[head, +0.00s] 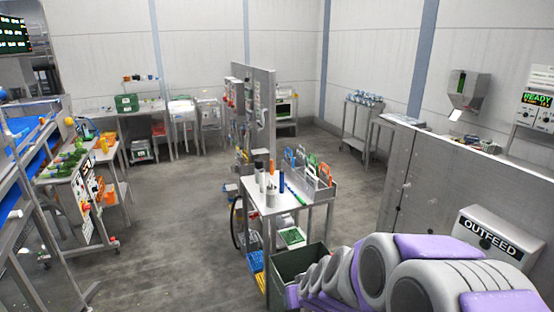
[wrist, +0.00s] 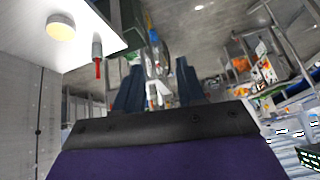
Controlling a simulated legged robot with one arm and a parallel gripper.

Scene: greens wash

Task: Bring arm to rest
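My gripper (wrist: 160,65) shows in the wrist view with its two dark fingers apart and a clear gap between them. It looks open. The blue and white shapes seen through the gap appear to lie beyond the fingers, and I see nothing clearly held. In the head view my purple and grey arm reaches in from the lower right, in front of the grey panel and beside the dark bin (head: 305,262). The fingers cannot be made out in the head view.
A metal cart (head: 300,204) with bottles and coloured-handled tools stands beyond the arm. An OUTFEED box (head: 500,240) is close on the right, by a grey panel (head: 425,190). A produce table (head: 110,152) stands at left. The floor (head: 190,225) between is open.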

